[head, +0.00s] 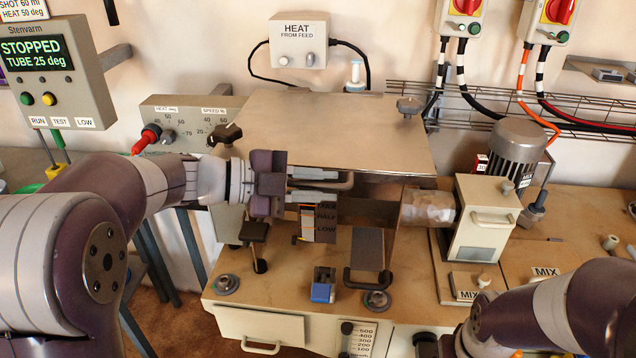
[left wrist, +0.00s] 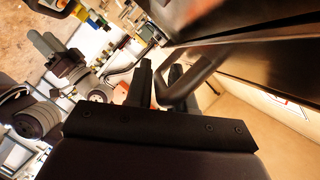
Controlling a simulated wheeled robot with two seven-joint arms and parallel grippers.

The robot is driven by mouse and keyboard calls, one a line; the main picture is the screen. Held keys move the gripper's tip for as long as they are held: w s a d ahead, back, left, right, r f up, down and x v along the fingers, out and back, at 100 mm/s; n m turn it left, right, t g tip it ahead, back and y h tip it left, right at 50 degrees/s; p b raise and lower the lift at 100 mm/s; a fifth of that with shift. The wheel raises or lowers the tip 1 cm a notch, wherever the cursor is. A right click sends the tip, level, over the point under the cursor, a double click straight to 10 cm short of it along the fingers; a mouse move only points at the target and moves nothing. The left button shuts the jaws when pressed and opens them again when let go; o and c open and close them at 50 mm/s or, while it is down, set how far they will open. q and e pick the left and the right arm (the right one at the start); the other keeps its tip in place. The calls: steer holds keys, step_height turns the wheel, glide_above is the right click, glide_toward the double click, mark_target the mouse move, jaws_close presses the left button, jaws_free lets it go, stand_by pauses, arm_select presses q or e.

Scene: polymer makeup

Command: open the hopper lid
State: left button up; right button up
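The hopper lid (head: 340,125) is a broad flat metal plate. It lies over the hopper behind the bench front and looks shut. A bar handle (head: 345,182) sits at its front edge. My left gripper (head: 322,185) is at this handle, with one finger above the bar and one below. In the left wrist view, the fingers (left wrist: 160,85) are close together with the dark curved handle (left wrist: 196,82) at them, beside the metal panel. The gripper looks shut on the bar, though the contact is partly hidden. My right forearm shows at the lower right, but its fingers are out of view.
A dark knob (head: 410,106) stands at the lid's back right corner. A black knob (head: 225,134) on the control box is near my left wrist. A motor (head: 516,148) and a white feed box (head: 484,218) stand at the right. The wall behind carries cables and a heat box (head: 299,40).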

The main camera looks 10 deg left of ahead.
arm_select(q)
jaws_close()
steer(key=w+r+n+g+p, duration=0.1)
steer(key=w+r+n+p, duration=0.1)
steer(key=r+p, duration=0.8)
steer(key=w+r+n+g+p, duration=0.1)
steer(key=w+r+p, duration=0.3)
steer(key=r+p, duration=0.6)
steer(key=shift+n+y+p, duration=0.4)
steer(key=shift+n+p, duration=0.1)
steer(key=shift+p, duration=4.6)
steer(key=shift+s, duration=0.1)
jaws_free()
steer(key=shift+a+g, duration=0.1)
steer(key=shift+g, duration=0.2)
